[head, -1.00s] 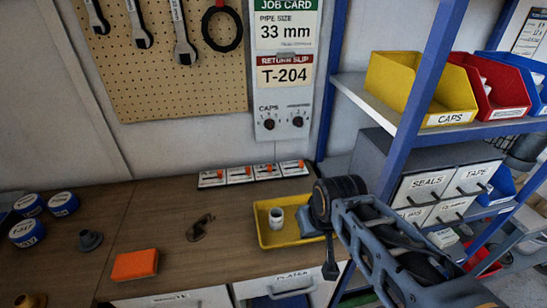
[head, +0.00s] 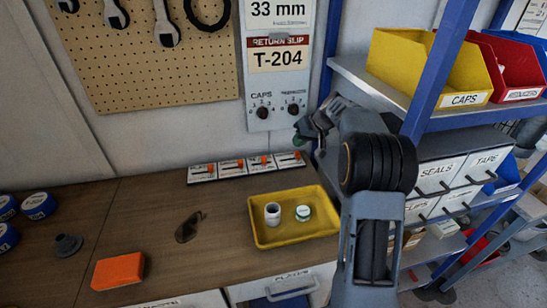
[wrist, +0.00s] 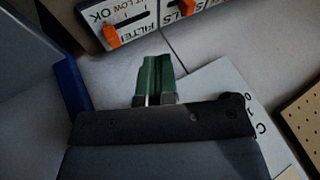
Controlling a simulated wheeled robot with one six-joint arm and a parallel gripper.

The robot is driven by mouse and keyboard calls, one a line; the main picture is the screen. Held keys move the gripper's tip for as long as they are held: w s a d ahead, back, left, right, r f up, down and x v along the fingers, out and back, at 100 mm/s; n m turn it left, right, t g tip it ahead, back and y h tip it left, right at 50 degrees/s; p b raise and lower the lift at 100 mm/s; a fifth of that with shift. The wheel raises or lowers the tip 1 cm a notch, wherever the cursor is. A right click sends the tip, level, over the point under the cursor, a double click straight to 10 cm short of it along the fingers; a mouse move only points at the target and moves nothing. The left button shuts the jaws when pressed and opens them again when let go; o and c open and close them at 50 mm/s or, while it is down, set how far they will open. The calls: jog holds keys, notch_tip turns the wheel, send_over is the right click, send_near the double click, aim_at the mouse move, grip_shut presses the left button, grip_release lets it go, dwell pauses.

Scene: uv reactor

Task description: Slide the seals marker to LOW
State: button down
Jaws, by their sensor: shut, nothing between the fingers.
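A row of several white slider cards with orange markers stands at the back of the bench in the head view. In the wrist view, the FILTER card (wrist: 125,25), reading LOW and OK, has an orange marker (wrist: 112,36). The card beside it (wrist: 185,14) shows only the letters LS, which fits SEALS; its orange marker (wrist: 187,7) is cut by the top edge. In the head view the likely seals marker (head: 264,160) is second from the right. My gripper (head: 299,138) is shut and empty, above the right end of the row; its green fingertips (wrist: 153,62) are apart from the cards.
The control panel (head: 270,95) hangs behind. An orange block (head: 118,271) lies at front left.

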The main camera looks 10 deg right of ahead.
jog(key=w+f, duration=0.1)
jog(key=p, duration=0.2)
send_near(272, 163)
jog(key=w+f, duration=0.1)
jog(key=f, duration=0.1)
jog(key=w+f, duration=0.2)
jog(key=shift+w+a, duration=0.2)
jog(key=shift+w, duration=0.05)
jog(key=a, duration=0.3)
jog(key=shift+a+p, duration=0.3)
jog(key=shift+a, duration=0.25)
jog(key=shift+f+b, duration=0.2)
jog(key=shift+b, duration=0.15)
